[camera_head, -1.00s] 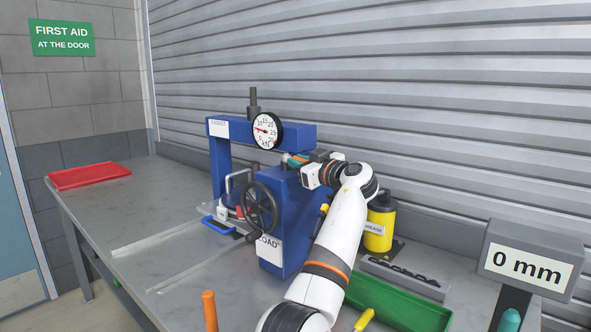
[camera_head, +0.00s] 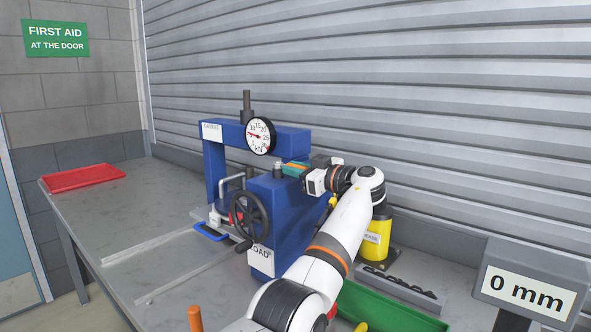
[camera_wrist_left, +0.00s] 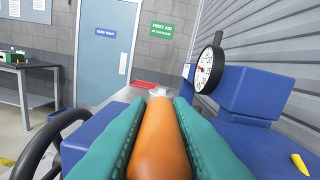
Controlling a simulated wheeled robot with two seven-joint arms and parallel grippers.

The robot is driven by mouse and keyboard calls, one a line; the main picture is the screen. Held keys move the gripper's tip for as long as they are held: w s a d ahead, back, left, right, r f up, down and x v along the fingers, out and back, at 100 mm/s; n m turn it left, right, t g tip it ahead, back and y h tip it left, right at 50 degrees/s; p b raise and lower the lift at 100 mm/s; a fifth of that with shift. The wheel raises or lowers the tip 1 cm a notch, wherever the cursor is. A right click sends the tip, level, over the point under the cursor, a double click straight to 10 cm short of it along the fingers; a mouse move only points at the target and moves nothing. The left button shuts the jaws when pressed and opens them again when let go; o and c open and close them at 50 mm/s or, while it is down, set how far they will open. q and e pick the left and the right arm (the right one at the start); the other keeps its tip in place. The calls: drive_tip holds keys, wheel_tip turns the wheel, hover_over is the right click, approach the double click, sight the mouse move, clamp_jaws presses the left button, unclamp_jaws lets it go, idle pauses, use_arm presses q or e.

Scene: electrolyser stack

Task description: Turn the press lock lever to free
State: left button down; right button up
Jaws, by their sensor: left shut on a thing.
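The blue press (camera_head: 290,205) stands on the bench with a dial gauge (camera_head: 260,136) and a black handwheel (camera_head: 250,215). My left gripper (camera_head: 291,169) is at the top of the press's front block, right of a short grey post. In the left wrist view its teal fingers (camera_wrist_left: 159,135) are shut on an orange handle (camera_wrist_left: 160,145), which I take for the lock lever. The lever's pivot and any free or lock marking are hidden. The gauge also shows in the left wrist view (camera_wrist_left: 207,68). My right gripper is not in view.
A yellow bottle (camera_head: 376,238) and a green tray (camera_head: 385,310) stand right of the press, partly behind my arm. A 0 mm display (camera_head: 527,292) is at the lower right. A red tray (camera_head: 84,177) lies far left. The bench between is mostly clear.

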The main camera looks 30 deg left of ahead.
use_arm(q)
drive_tip(key=c, duration=1.5)
unclamp_jaws()
drive_tip(key=shift+o, duration=1)
drive_tip(key=s+d+b, duration=0.2)
drive_tip(key=d, duration=0.9)
drive_tip(key=shift+d, duration=0.35)
drive_tip(key=shift+s, duration=0.1)
